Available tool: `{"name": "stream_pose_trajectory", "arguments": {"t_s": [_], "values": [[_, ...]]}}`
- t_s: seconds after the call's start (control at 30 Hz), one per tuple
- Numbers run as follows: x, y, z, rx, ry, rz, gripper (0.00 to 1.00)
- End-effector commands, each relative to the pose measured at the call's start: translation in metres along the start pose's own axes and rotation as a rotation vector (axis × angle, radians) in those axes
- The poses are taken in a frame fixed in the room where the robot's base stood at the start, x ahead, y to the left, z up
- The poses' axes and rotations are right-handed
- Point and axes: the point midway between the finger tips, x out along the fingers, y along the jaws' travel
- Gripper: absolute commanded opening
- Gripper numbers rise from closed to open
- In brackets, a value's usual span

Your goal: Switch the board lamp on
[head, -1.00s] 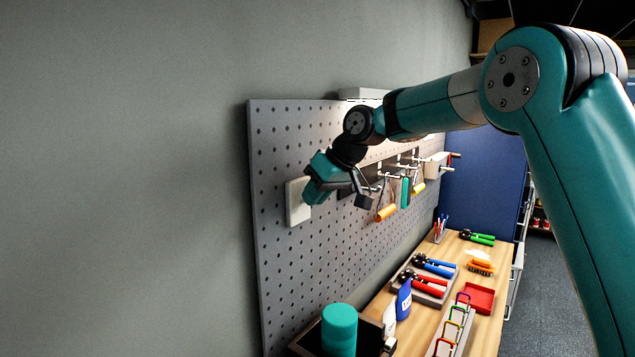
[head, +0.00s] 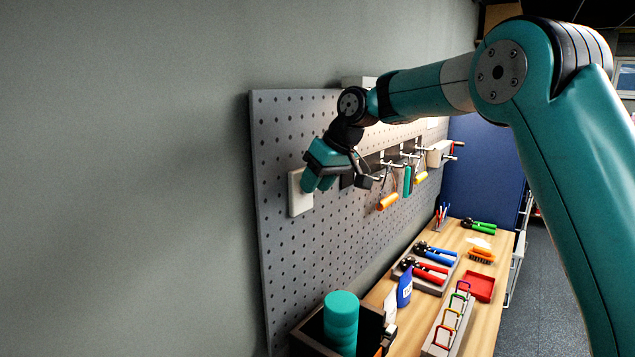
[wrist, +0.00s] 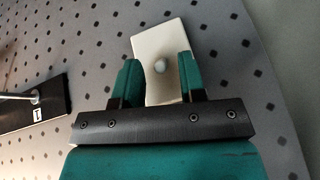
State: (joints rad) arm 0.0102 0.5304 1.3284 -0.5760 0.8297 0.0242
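The wall switch is a white plate (head: 299,193) near the left edge of the grey pegboard. In the wrist view the plate (wrist: 152,44) shows a small round knob (wrist: 160,66) at its middle. My gripper (head: 317,182) is at the plate, coming from the right in the head view. In the wrist view my gripper (wrist: 159,78) is open, with one teal finger on each side of the knob and gaps between. I cannot tell whether the fingertips touch the plate. A pale box (head: 358,82) on the board's top edge may be the lamp; it is partly hidden by my arm.
The pegboard (head: 285,250) carries hooks with hanging tools, including an orange-handled one (head: 388,201), right of my gripper. Below, a wooden bench (head: 492,320) holds pliers, a red tray (head: 478,286) and a teal cylinder (head: 341,320). The wall left of the board is bare.

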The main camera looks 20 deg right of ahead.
Motion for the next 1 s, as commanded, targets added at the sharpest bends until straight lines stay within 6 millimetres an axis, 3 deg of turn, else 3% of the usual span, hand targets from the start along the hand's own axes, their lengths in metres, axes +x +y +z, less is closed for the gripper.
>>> {"name": "stream_pose_trajectory", "arguments": {"t_s": [0.2, 0.33, 0.7, 0.83, 1.0], "values": [[-0.001, 0.000, 0.000, 0.000, -0.001, -0.001, 0.38], [-0.012, 0.000, 0.001, -0.001, 0.002, 0.000, 0.38], [-0.093, 0.001, -0.002, 0.000, 0.002, 0.002, 0.38], [-0.111, 0.001, -0.002, 0.000, 0.000, 0.001, 0.38], [-0.120, 0.001, -0.001, 0.001, 0.000, 0.000, 0.38]]}}
